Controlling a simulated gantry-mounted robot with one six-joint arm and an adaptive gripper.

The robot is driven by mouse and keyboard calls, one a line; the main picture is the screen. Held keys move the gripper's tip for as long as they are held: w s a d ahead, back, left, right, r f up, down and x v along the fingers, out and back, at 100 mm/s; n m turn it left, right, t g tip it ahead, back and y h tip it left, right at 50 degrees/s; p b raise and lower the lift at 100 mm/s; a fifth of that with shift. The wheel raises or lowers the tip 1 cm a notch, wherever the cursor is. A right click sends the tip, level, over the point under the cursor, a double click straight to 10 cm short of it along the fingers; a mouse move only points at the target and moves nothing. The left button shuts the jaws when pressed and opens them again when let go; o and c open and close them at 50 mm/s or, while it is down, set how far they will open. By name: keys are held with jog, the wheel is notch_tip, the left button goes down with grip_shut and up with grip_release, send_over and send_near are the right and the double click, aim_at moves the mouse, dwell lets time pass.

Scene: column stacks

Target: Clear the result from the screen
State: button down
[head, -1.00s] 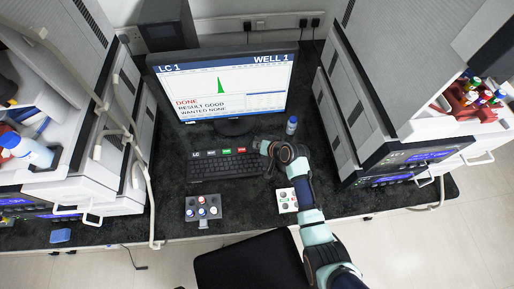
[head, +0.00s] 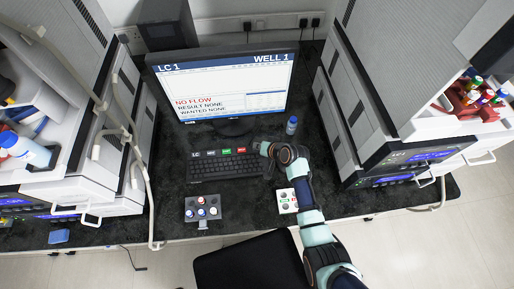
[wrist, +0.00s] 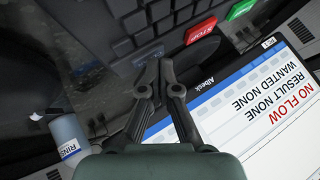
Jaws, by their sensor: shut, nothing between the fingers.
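The screen (head: 235,85) shows LC 1, WELL 1, NO FLOW in red, RESULT NONE and WANTED NONE, with a blank plot area. It also shows tilted in the wrist view (wrist: 250,120). In the wrist view the red key (wrist: 201,28) reads STOP. My gripper (wrist: 161,70) is shut and empty at the keyboard's right end, near that row. I cannot tell whether it touches anything.
A rinse bottle (head: 291,125) stands right of the screen, close to my gripper. Two small control boxes, left (head: 202,208) and right (head: 287,201), sit at the front of the dark bench. Tall instrument stacks flank both sides. A chair (head: 250,265) stands in front.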

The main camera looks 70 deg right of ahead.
jog(key=shift+r+p, duration=0.8)
jog(key=shift+p, duration=0.05)
notch_tip(320, 180, up, 5)
jog(key=p, duration=0.5)
jog(key=shift+r, duration=0.1)
dwell(0.7)
